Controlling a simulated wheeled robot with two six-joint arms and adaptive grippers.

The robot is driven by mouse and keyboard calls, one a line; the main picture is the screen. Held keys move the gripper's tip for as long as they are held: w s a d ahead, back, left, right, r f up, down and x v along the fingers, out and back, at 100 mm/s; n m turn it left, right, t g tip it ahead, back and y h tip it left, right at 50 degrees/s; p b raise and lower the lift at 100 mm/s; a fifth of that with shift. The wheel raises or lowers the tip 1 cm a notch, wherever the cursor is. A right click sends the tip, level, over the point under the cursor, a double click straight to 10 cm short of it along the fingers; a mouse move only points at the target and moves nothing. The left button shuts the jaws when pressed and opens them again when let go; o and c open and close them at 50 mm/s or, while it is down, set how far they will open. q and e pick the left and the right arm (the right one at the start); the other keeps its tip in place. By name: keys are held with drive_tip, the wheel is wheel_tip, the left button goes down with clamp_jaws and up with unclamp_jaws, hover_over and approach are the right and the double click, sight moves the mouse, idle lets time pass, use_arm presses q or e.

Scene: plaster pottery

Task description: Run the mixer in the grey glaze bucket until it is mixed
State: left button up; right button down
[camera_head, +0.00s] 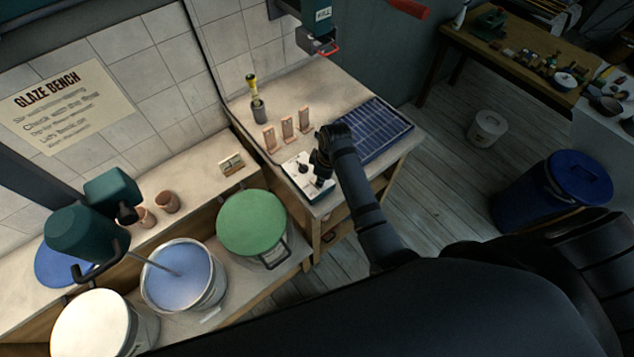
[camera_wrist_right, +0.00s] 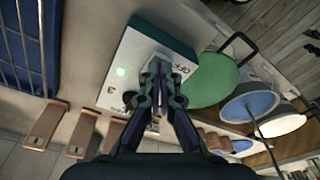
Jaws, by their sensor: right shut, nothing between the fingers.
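The mixer (camera_head: 88,230) has a dark green body, and its metal rod dips into an open bucket (camera_head: 152,290) of blue-grey glaze (camera_head: 178,275) in the head view. That bucket shows also in the wrist view (camera_wrist_right: 250,108). A white control box with green sides (camera_head: 297,172) lies on the bench; in the wrist view the box (camera_wrist_right: 135,55) shows a lit green lamp (camera_wrist_right: 121,71) and lettering, partly hidden by my fingers. My right gripper (camera_head: 320,178) is shut and empty, its tips at the box's face (camera_wrist_right: 158,72); I cannot tell whether they touch. My left gripper is out of view.
A green-lidded bucket (camera_head: 251,224) and a white-lidded one (camera_head: 90,323) flank the glaze bucket. Several upright tiles (camera_head: 287,129) and a dark blue rack (camera_head: 372,130) stand near the box. A blue bin (camera_head: 535,200) and white pail (camera_head: 488,130) are on the floor.

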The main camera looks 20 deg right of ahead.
drive_tip(key=shift+f, duration=0.4)
wheel_tip(320, 180, up, 3)
drive_tip(key=shift+f+p, duration=0.1)
drive_tip(key=shift+p, duration=0.75)
drive_tip(key=shift+r, duration=2.1)
drive_tip(key=shift+s+d, duration=0.1)
